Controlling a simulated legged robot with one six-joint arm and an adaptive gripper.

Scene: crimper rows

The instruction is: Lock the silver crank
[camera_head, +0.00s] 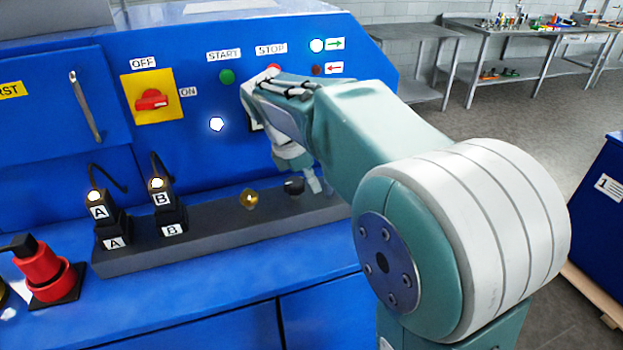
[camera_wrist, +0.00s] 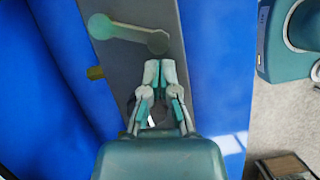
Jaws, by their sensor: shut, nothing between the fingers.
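The silver crank (camera_wrist: 130,31) shows in the wrist view near the far end of a grey rail (camera_wrist: 170,12). Its arm runs left from a round hub to a larger round end past the rail's left edge. It looks pale green in this light. My gripper (camera_wrist: 160,70) is shut and empty, its fingertips just below the hub in that picture; I cannot tell whether they touch it. In the head view my gripper (camera_head: 316,186) points down over the rail's right part, partly behind my arm. I cannot make out the crank there.
A brass knob (camera_head: 249,198) and a black knob (camera_head: 294,187) stand on the rail left of my gripper. Blocks A (camera_head: 113,228) and B (camera_head: 172,216) stand farther left. The blue panel with a yellow-backed red switch (camera_head: 151,99) rises behind.

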